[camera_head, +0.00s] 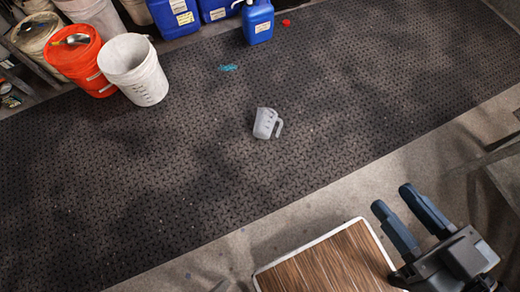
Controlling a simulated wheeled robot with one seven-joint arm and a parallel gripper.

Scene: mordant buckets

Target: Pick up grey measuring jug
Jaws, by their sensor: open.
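The grey measuring jug (264,123) is on the dark textured floor mat, near the middle of the head view. Its handle points to the right, and dark markings show on its side. My gripper (411,208) is at the lower right of the view. Its two blue-grey fingers are apart with nothing between them. It is well to the right of the jug and nearer to me, not touching it.
A wood-topped board (330,265) with a pale edge is at the bottom, left of my gripper. A white bucket (134,70) and an orange bucket (75,58) stand at the upper left. A blue canister (258,22) stands at the top. The mat (180,170) around the jug is clear.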

